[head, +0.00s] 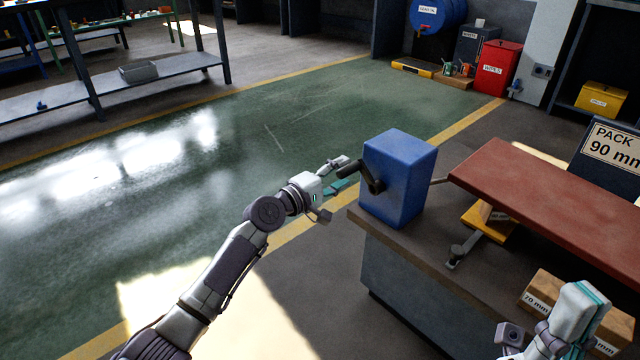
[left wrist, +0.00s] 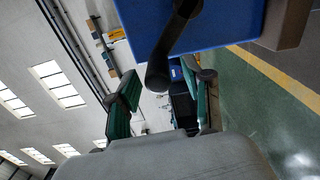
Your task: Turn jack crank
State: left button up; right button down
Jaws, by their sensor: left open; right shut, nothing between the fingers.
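The jack is a blue box (head: 402,180) on the near left corner of a workbench (head: 400,252). Its dark crank (head: 374,180) is on the box's left face, with the handle (head: 349,169) pointing left. My left gripper (head: 338,172) is open beside the handle, its fingers pointing toward it. In the left wrist view the crank arm and handle (left wrist: 160,72) reach down between the open fingers (left wrist: 163,108) from the blue box (left wrist: 225,25); contact cannot be told. My right gripper (head: 590,300) is shut and empty at the lower right, partly cut off.
A long red beam (head: 550,200) lies over the bench right of the box. A PACK 90 mm sign (head: 612,147) stands behind. The green floor (head: 250,140) left of the bench is clear.

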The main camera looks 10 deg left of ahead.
pick_arm(q)
jog(key=v, duration=0.9)
jog(key=shift+s+a, duration=0.1)
